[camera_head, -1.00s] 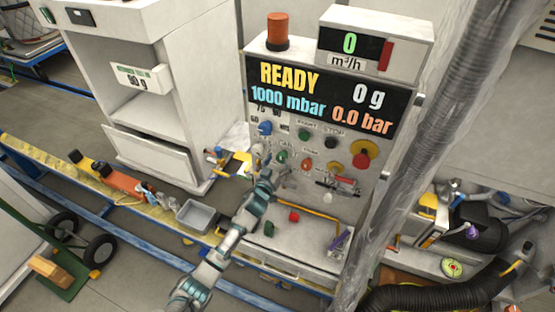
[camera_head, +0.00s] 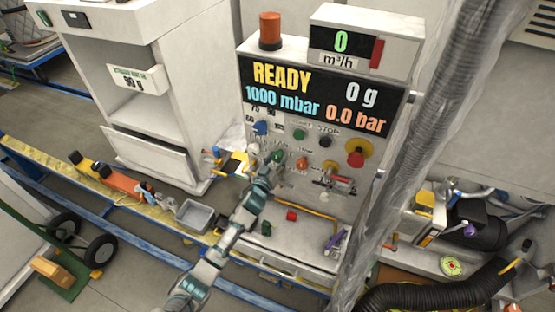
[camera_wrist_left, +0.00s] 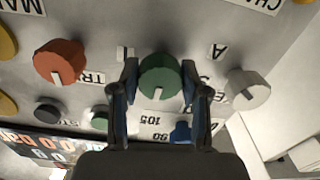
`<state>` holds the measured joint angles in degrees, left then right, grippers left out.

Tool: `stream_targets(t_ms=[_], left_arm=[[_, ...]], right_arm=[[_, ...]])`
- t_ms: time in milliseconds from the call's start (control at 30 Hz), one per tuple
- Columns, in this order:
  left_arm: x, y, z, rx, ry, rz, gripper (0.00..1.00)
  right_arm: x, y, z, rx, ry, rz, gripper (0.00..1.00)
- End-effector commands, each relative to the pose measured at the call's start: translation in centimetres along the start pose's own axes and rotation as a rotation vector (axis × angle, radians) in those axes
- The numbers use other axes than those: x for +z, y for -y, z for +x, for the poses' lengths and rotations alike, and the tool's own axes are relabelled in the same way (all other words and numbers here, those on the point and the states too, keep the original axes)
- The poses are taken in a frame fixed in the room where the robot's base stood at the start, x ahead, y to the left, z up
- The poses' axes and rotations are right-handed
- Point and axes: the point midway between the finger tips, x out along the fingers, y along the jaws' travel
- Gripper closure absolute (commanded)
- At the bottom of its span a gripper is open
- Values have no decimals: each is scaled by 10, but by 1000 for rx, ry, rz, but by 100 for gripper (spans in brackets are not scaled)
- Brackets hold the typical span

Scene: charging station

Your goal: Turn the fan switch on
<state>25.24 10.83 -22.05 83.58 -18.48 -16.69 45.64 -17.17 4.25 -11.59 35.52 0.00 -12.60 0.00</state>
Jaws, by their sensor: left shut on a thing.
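The control panel (camera_head: 285,190) is upright in the head view, with several knobs on it. A green knob (camera_wrist_left: 160,80) with a white pointer mark sits between the fingers of my left gripper (camera_wrist_left: 160,92), which is shut on it. In the head view my left gripper (camera_head: 270,166) reaches up to the same green knob (camera_head: 277,157). A white knob (camera_wrist_left: 247,91) and an orange knob (camera_wrist_left: 60,62) flank it in the wrist view. The lettering is upside down and partly covered, so I cannot read which knob is the fan switch. My right gripper is not in view.
A blue knob (camera_head: 261,127), a green button (camera_head: 299,134) and a red emergency knob (camera_head: 356,155) are close by on the panel. The display (camera_head: 315,97) reads READY. A wrapped column (camera_head: 413,150) stands to the right. A grey tray (camera_head: 194,215) lies to the left.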

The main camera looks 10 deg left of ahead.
Motion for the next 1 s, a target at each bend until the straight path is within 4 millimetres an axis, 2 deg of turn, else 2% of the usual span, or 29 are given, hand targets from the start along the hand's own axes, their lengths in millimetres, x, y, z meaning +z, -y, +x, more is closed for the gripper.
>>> stream_targets(t_ms=[233,1000], left_arm=[[-4,-1,1,3,-5,135,90],[-5,-3,1,2,-10,856,90]], right_arm=[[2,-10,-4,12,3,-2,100],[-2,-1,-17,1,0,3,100]])
